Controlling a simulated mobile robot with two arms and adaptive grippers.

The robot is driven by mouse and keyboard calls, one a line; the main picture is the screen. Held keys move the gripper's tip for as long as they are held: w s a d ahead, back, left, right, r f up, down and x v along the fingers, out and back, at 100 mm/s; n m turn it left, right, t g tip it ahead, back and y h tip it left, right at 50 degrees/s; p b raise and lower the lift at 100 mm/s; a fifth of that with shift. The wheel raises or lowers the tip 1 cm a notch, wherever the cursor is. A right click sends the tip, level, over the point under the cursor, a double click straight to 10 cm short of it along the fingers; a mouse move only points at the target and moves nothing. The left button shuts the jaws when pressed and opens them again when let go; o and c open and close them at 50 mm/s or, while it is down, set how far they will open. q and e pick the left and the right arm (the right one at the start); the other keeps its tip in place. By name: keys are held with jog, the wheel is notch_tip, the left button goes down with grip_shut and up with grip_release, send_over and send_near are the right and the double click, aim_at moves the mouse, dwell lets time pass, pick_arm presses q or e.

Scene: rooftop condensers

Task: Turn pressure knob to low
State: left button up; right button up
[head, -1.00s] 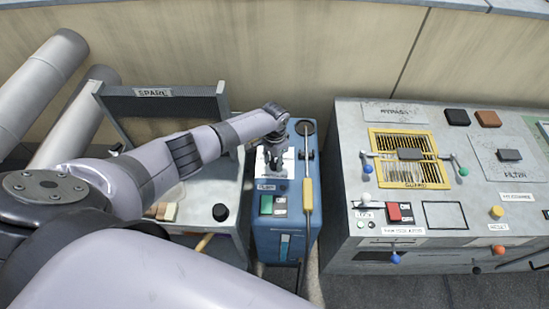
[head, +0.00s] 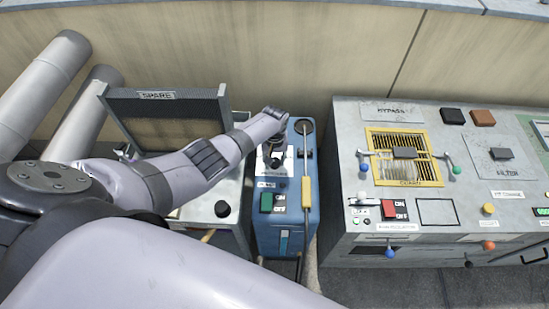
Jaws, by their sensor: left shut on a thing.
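The blue box (head: 292,238) stands between the spare unit and the large grey panel. On its top is a white label plate with a dark knob (head: 274,160), mostly hidden under my left gripper. My left gripper (head: 272,150) points down over this plate and is shut on the knob. The knob's setting cannot be read here. A green on/off switch (head: 267,203) sits on the box just in front of the plate. My right gripper is not in view.
A yellow-handled wand (head: 307,191) lies along the blue box's right side. The grey panel (head: 350,150) at right carries a yellow guard frame (head: 371,158), levers and buttons. The spare unit (head: 165,95) stands at left, partly behind my arm. A wall runs behind.

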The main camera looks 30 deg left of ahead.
pick_arm(q)
jog(key=shift+w+n, duration=0.15)
jog(key=shift+n, duration=0.95)
jog(key=shift+r, duration=0.1)
jog(key=o, duration=1.2)
jog(key=shift+c, duration=0.2)
notch_tip(320, 180, up, 12)
